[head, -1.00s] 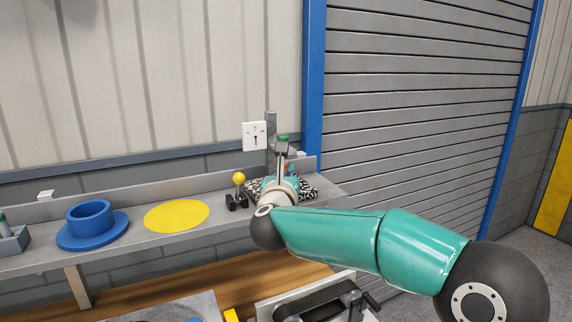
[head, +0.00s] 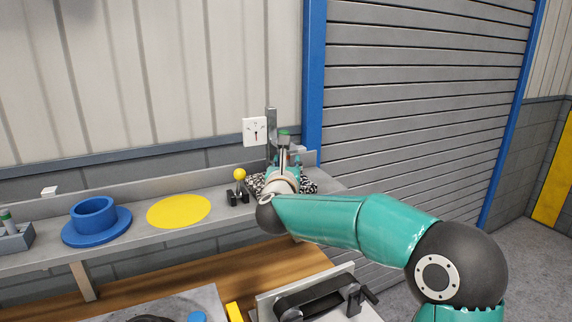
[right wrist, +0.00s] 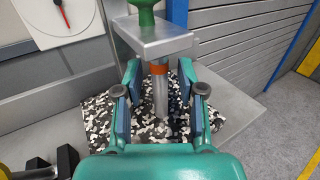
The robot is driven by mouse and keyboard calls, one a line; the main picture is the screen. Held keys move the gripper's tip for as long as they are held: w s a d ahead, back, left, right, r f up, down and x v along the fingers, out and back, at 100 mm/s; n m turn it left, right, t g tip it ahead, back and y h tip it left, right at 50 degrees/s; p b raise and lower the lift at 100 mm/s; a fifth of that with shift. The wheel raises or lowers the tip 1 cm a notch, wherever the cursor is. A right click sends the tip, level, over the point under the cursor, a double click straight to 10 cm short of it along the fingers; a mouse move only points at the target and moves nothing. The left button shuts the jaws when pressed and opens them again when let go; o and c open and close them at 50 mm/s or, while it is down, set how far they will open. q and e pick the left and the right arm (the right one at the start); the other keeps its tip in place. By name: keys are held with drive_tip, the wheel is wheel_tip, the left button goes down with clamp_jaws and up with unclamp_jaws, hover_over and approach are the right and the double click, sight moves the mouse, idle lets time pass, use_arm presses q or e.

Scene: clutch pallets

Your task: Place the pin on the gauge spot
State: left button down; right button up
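A grey metal pin (right wrist: 160,96) with an orange band stands upright between my right gripper's fingers in the right wrist view. Its top is under a metal arm (right wrist: 157,40) with a green knob (right wrist: 146,8); I cannot tell if they touch. My right gripper (right wrist: 160,108) is open, with a gap on each side of the pin. The pin is over a black-and-white speckled base (right wrist: 95,122) at the gauge; its foot is partly hidden. In the head view my right gripper (head: 284,168) is mostly hidden by its arm. My left gripper is out of view.
A white dial with a red needle (head: 255,131) is left of the gauge post (head: 271,125). On the shelf are a yellow-knobbed lever (head: 239,176), a yellow disc (head: 179,211), a blue flanged ring (head: 97,221) and a grey holder (head: 14,240). A roll-up shutter is at right.

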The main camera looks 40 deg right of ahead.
drive_tip(key=shift+a, duration=0.1)
drive_tip(key=b+v, duration=0.4)
drive_tip(key=v, duration=0.8)
drive_tip(key=shift+r, duration=0.1)
